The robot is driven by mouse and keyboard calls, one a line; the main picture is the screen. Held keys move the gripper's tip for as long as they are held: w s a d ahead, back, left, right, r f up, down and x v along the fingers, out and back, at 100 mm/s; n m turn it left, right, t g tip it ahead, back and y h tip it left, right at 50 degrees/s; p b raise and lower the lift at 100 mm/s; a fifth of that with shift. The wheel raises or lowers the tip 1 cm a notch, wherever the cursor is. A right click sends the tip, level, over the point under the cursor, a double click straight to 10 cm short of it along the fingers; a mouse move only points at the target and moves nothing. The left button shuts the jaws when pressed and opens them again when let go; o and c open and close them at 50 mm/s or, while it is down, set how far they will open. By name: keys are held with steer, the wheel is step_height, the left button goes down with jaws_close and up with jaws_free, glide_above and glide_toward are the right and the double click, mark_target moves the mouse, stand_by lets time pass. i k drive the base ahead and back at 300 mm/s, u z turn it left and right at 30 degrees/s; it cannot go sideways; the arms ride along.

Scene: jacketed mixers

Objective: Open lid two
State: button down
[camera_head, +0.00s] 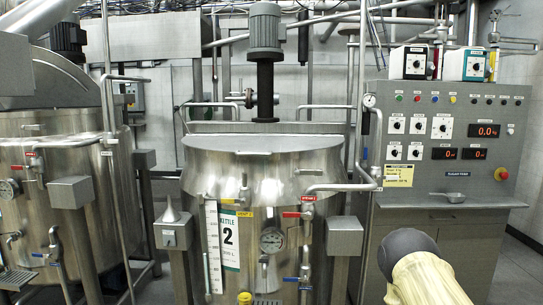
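The steel kettle (265,180) with a white-and-green label (229,238) reading 2 stands in the middle of the head view. Its lid (262,143) is a flat grey plate lying level across the top, and it looks shut. A small handle (253,153) shows at the lid's front edge. A motor (265,32) on a dark vertical shaft stands behind the lid. My gripper is out of view. A cream and dark grey part, apparently of my arm (425,277), shows at the bottom right, apart from the kettle.
A control panel (450,130) with a shelf stands at right. Another kettle (60,150) stands at left. Grey boxes (345,235) flank kettle 2.

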mark_target(241, 145)
steer(key=u, duration=0.05)
steer(key=k, duration=0.4)
steer(key=u, duration=0.6)
steer(key=i, duration=1.2)
steer(key=z, duration=0.3)
